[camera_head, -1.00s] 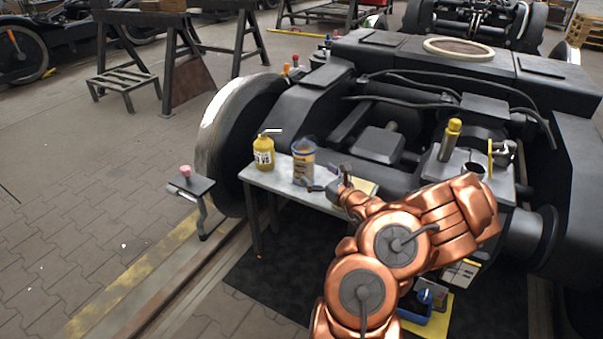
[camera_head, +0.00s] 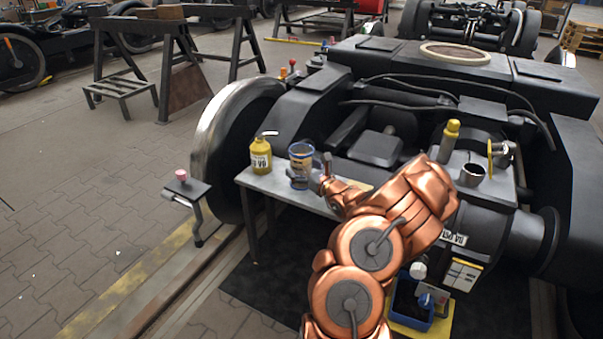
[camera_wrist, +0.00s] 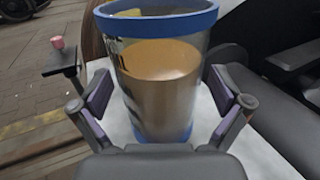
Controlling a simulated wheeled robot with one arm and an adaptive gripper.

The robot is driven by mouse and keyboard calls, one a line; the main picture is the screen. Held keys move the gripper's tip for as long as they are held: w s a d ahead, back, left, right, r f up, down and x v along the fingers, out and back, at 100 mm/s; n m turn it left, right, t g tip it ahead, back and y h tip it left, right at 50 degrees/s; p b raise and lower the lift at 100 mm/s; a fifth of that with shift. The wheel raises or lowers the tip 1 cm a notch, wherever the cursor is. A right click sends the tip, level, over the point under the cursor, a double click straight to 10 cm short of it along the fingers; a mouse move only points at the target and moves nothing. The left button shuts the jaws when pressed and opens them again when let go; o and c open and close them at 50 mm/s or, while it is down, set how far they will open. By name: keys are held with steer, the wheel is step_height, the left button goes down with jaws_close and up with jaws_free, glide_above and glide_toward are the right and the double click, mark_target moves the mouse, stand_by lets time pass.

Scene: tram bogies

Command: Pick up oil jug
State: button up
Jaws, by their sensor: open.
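The oil jug (camera_head: 301,166) is a clear cup-shaped vessel with blue rims and brown liquid inside. It stands upright on a small grey metal table (camera_head: 262,183), to the right of a yellow bottle (camera_head: 260,156). In the wrist view the oil jug (camera_wrist: 160,80) fills the middle. My gripper (camera_wrist: 161,98) is open, with one purple-padded finger on each side of the jug. The pads look close to its walls; whether either touches is unclear. In the head view my gripper (camera_head: 318,176) is at the jug's right side.
A large wheel (camera_head: 218,130) and the dark bogie frame (camera_head: 330,95) stand right behind the table. A pink-knobbed stand (camera_head: 187,192) is at the left. A blue bin (camera_head: 412,303) is low at the right. Open paved floor lies left.

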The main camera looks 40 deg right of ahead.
mark_target(308, 162)
steer(key=c, duration=1.2)
steer(key=shift+r, duration=0.25)
steer(key=shift+r+p, duration=1)
steer(key=shift+r, duration=0.75)
steer(key=shift+s+a, duration=0.15)
steer(key=shift+s, duration=0.7)
steer(key=s+a+r+p, duration=0.1)
steer(key=s+a+p, duration=0.3)
steer(key=s, duration=0.9)
steer(key=shift+a, duration=0.25)
